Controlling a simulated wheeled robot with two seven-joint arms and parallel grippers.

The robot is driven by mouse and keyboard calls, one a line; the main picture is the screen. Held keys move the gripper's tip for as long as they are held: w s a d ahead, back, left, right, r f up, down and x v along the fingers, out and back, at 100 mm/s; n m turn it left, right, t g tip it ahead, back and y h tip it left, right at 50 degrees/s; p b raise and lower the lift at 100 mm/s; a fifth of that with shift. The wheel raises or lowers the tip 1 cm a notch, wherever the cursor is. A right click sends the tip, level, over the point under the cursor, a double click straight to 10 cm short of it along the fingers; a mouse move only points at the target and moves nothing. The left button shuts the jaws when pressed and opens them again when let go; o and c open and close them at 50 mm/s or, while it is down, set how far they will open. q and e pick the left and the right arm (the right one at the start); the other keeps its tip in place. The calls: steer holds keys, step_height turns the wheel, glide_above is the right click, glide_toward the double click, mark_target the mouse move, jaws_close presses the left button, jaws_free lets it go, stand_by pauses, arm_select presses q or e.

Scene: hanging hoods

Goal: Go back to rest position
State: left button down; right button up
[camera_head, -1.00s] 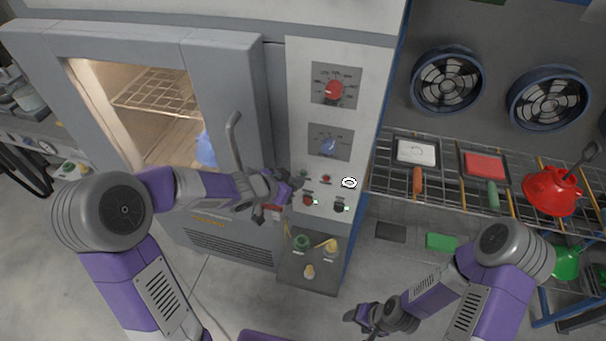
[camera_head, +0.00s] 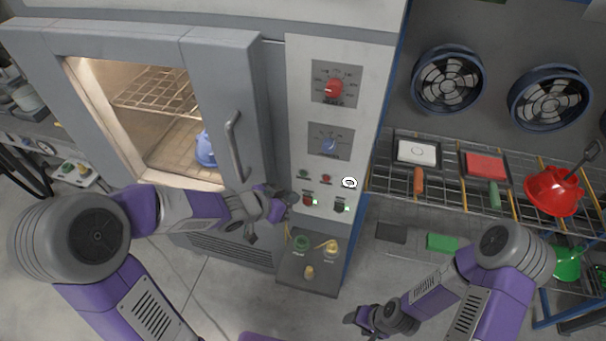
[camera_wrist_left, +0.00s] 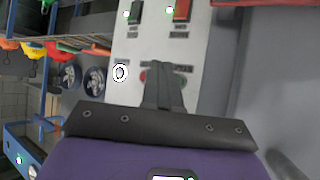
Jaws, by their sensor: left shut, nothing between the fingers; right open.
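My left gripper (camera_head: 268,216) is in front of the oven's lower front, just left of the control panel (camera_head: 302,156), and is shut with nothing in it. In the left wrist view its closed fingers (camera_wrist_left: 163,92) point at the panel's buttons. I cannot tell from the pictures whether they touch it. My right gripper (camera_head: 364,320) is low over the floor at the bottom centre, open and empty, apart from other things.
The oven door (camera_head: 150,100) is closed, with a lit wire rack and a blue object (camera_head: 206,150) behind its window. A handle (camera_head: 235,146) juts from it.

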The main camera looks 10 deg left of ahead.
stand_by(0.4)
arm_select(q)
steer(key=s+d+f+n+g, duration=0.2)
steer(key=s+f, duration=0.1)
steer(key=f, duration=0.5)
steer(key=s+d+f+n+g, duration=0.1)
steer(key=s+f+n, duration=0.15)
steer(key=f, duration=0.45)
steer(key=s+d+f+n+g+y, duration=0.1)
steer(key=s+f+n+g, duration=0.3)
steer(key=s+f, duration=0.9)
steer(key=shift+s+d+f+g+y, duration=0.35)
steer(key=shift+s+d+g, duration=0.15)
steer(key=shift+g, duration=0.3)
